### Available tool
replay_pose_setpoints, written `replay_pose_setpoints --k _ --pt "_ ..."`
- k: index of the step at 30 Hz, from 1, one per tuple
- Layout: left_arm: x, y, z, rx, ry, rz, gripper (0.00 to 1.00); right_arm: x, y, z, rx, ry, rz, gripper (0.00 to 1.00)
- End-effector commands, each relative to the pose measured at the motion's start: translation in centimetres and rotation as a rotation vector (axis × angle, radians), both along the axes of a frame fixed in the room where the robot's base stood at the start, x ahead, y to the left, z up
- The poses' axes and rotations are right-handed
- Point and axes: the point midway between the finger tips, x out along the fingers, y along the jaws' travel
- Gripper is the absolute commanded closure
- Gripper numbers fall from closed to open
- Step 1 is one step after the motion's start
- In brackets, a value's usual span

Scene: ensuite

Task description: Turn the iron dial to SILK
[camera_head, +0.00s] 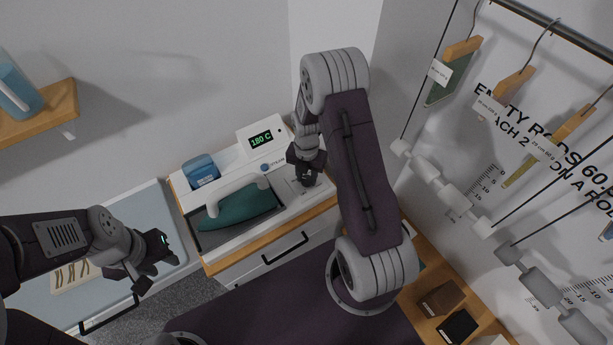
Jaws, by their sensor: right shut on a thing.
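The iron (240,208) is teal with a white handle and rests in a grey tray on the white station at the centre. A raised display (261,140) at the back of the station reads 180 C in green. My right gripper (306,182) points down at the right end of the station and is shut on the dial there. The gripper hides the dial, so its pointer cannot be read, and the panel marks beside it are too small to read. My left gripper (140,285) hangs at the lower left, away from the station; its jaw opening is unclear.
A blue water tank (201,171) stands behind the iron. A light blue surface (130,215) with a small tray lies to the left. A wooden shelf (40,112) holds a blue jug. Hangers (515,85) and hanging rods are at the right. Small boxes (441,298) lie at the lower right.

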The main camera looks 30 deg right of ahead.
Motion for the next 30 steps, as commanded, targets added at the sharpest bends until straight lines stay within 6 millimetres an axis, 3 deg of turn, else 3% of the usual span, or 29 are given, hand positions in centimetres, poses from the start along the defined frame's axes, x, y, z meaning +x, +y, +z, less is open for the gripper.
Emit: replay_pose_setpoints --k 16,17,18,27,30 --pt "0.0 0.0 0.06 0.0 0.0 0.0 0.64 0.52 -0.16 0.32 -0.004 -0.015 0.021 1.0" --pt "0.0 0.0 0.06 0.0 0.0 0.0 0.64 0.52 -0.15 0.32 -0.004 -0.015 0.021 0.6" --pt "0.0 0.0 0.06 0.0 0.0 0.0 0.64 0.47 -0.15 0.3 -0.004 -0.014 0.02 0.49" --pt "0.0 0.0 0.0 0.0 0.0 0.0 0.64 0.21 -0.05 0.16 -0.001 -0.006 0.02 0.46" --pt "0.0 0.0 -0.25 0.0 0.0 0.0 0.64 0.3 -0.07 0.93 -0.002 -0.01 0.02 0.46"
